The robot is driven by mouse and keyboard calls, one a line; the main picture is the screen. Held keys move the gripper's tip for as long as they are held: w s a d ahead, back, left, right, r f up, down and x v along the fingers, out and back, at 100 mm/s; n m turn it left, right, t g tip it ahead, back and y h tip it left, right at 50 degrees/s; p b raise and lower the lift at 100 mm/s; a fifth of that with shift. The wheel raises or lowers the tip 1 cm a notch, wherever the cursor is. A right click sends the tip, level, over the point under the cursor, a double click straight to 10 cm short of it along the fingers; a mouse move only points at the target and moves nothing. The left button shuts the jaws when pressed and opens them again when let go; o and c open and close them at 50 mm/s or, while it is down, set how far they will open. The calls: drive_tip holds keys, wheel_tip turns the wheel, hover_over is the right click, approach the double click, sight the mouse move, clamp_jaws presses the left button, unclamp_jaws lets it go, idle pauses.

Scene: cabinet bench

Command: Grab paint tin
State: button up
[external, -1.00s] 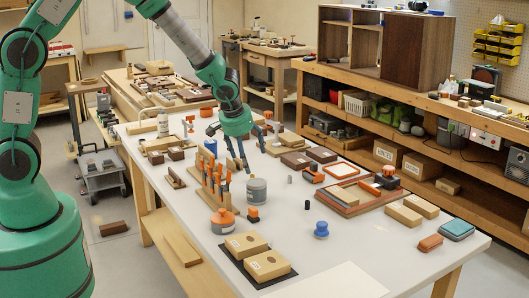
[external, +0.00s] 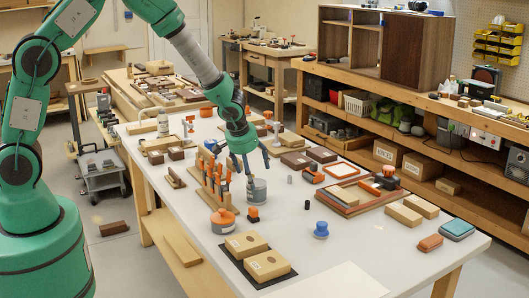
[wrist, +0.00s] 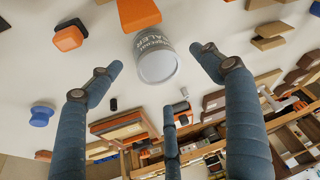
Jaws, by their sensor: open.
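The paint tin (external: 258,193) is a small grey can standing on the white table, near the rack of orange-handled tools. In the wrist view the tin (wrist: 156,62) shows its pale round lid and grey label lettering. My gripper (external: 248,170) is above and around the tin's upper part, with its fingers spread. In the wrist view two dark blue fingers lie on either side of the tin and a third below it in the picture. Gaps show between the fingers and the tin. In the external view a finger partly hides the tin.
The wooden rack of orange-handled tools (external: 215,190) stands close to the left of the tin. An orange-topped pot (external: 222,221) and a small orange-and-black block (external: 252,214) are in front. A small black cylinder (external: 307,205) and a blue-topped item (external: 321,230) stand to the right.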

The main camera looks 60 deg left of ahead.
sight(256, 182)
drive_tip(key=shift+w+a+f, duration=0.15)
drive_tip(key=shift+w+f, duration=0.05)
drive_tip(key=shift+f, duration=0.35)
drive_tip(key=shift+b+x, duration=0.7)
drive_tip(key=shift+x, duration=1.9)
drive_tip(key=c, duration=1.4)
drive_tip(key=shift+w, duration=0.1)
wheel_tip(256, 182, up, 10)
drive_tip(key=p, duration=0.3)
